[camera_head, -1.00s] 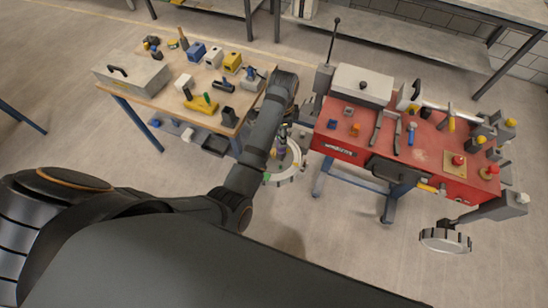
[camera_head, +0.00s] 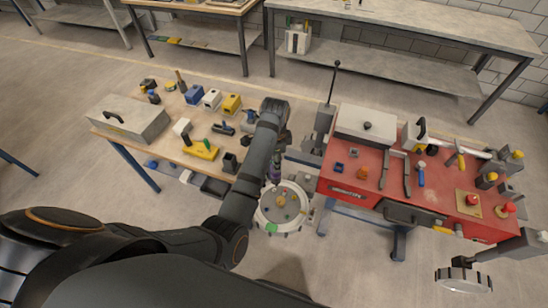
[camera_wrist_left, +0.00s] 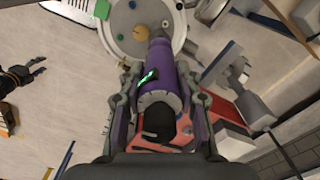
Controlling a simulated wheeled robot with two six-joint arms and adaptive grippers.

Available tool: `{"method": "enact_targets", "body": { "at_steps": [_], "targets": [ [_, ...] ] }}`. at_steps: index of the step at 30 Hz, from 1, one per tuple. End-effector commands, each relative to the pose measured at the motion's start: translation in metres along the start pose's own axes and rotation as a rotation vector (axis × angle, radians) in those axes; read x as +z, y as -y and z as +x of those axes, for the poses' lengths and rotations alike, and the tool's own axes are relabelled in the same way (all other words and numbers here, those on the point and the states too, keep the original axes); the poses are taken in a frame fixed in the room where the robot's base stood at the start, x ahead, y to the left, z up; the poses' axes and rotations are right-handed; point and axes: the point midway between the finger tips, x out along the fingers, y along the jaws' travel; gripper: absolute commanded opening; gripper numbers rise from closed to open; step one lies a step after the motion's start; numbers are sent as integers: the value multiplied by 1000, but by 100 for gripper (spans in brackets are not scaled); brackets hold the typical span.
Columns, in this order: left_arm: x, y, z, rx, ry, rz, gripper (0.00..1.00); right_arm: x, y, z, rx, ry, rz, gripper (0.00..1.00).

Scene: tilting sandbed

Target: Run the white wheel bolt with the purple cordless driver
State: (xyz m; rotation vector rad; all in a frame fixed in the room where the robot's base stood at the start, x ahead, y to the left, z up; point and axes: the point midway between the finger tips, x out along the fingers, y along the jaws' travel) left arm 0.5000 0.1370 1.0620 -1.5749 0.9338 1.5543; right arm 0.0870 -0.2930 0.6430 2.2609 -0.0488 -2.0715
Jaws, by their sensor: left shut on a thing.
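My left gripper (camera_wrist_left: 160,115) is shut on the purple cordless driver (camera_wrist_left: 172,72), which has a green light on its side. The driver's nose points at the round pale wheel (camera_wrist_left: 118,44), over its edge in the wrist view. In the head view my left arm hides most of the driver, above the wheel (camera_head: 264,218). My right gripper (camera_wrist_left: 38,71) seems to show at the left of the wrist view, jaws apart and empty.
A red tool cart (camera_head: 430,195) with tools stands right of the wheel. A wooden bench (camera_head: 165,148) with small coloured blocks and a grey toolbox (camera_head: 130,122) stands left. A grey round part (camera_head: 463,281) juts out at lower right.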

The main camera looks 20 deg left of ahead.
Motion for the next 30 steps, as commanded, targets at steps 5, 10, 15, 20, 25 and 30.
{"method": "enact_targets", "body": {
  "at_steps": [5, 10, 15, 20, 25, 30],
  "targets": [
    [1, 1, 15, -2, 2, -1, 0, 18, -7, -1, 9, 25, -5, 45],
    [2, 1, 32, -2, 2, -1, 0, -20, 15, 0, -18, -32, 9, 45],
    [2, 1, 46, -2, 2, -1, 0, -39, 19, 4, -22, -60, 12, 45],
    [1, 2, 51, -4, 1, -1, 0, -20, 9, 5, -10, -31, 6, 45],
    [1, 2, 52, -4, 1, -1, 0, 0, 3, 5, -3, -2, 1, 45],
    [1, 2, 52, -4, 1, -1, 0, -7, 3, 5, -4, -12, 2, 45]
  ]
}}
